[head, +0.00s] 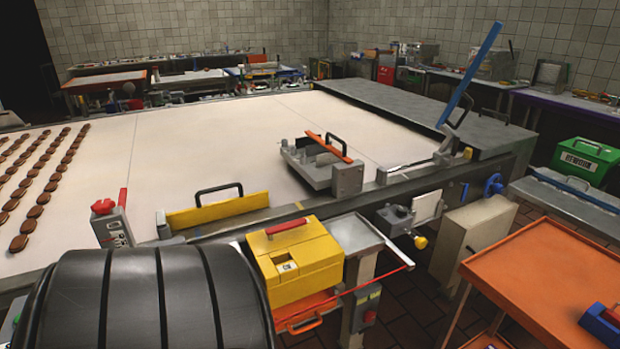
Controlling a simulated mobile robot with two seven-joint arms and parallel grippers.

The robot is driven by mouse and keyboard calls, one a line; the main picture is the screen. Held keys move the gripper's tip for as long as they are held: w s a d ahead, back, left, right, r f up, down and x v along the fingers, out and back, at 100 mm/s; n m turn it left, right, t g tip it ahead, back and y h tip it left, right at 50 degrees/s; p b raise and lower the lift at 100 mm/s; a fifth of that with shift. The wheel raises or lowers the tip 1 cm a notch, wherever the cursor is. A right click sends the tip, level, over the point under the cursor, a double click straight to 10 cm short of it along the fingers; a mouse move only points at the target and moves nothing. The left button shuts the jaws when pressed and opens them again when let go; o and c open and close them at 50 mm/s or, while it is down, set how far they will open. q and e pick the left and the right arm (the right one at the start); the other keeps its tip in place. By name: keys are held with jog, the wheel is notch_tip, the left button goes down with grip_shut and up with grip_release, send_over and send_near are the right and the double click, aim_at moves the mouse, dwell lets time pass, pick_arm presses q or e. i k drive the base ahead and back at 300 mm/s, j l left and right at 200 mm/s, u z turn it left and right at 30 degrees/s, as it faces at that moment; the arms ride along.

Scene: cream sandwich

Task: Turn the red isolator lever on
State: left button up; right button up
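A grey box (113,228) stands at the near edge of the conveyor, left of centre in the head view. A red lever (123,198) sticks up at its right side, close to upright. A red cap-like part (103,206) sits on the box's top left. I take this lever to be the isolator lever; its label is too small to read. The lower part of the box is hidden behind a dark ribbed shape. Neither of my grippers shows in the head view.
A wide pale conveyor (220,140) carries rows of brown biscuits (38,197) at left. A yellow box (293,258) with a red handle stands right of the lever. A yellow guard (218,212) lies between. An orange cart (550,270) stands at right. Dark floor shows between.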

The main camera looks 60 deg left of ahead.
aim_at(277, 229)
jog(key=u, duration=1.3)
